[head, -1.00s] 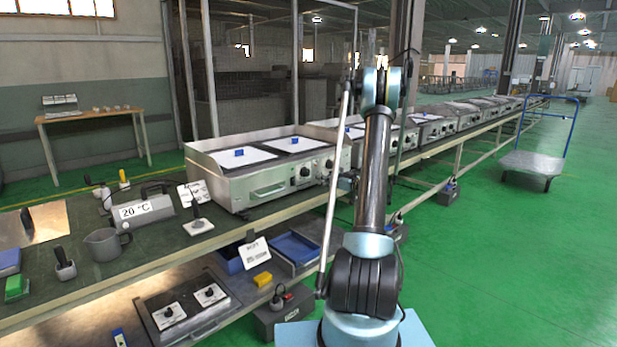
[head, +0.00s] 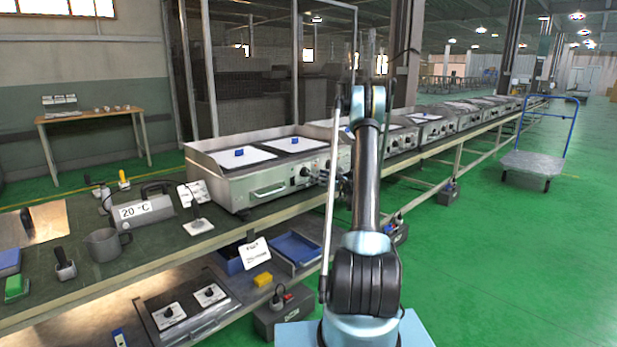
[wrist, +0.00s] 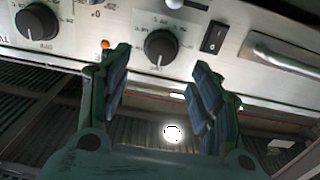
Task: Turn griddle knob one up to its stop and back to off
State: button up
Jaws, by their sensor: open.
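The nearest griddle (head: 225,188) is a steel unit on the bench, with dark knobs on its front. In the wrist view a round black knob (wrist: 160,47) with a dial scale sits between and just beyond the fingertips of my gripper (wrist: 162,68). My gripper is open, with one finger to each side of the knob, and it does not appear to grip it. A second black knob (wrist: 37,22) is further left. I cannot read which knob is number one. In the head view my gripper (head: 326,181) is at the griddle's right front, partly hiding the panel.
A black rocker switch (wrist: 214,37) and a bar handle (wrist: 285,55) lie right of the knob in the wrist view. An orange lamp (wrist: 105,44) is near the left finger. A trolley (head: 532,163) stands right; the green floor there is clear.

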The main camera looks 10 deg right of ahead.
aim_at(307, 173)
jog(key=x, duration=0.7)
jog(key=shift+w+a, duration=0.25)
jog(key=shift+c, duration=0.6)
jog(key=c, duration=0.9)
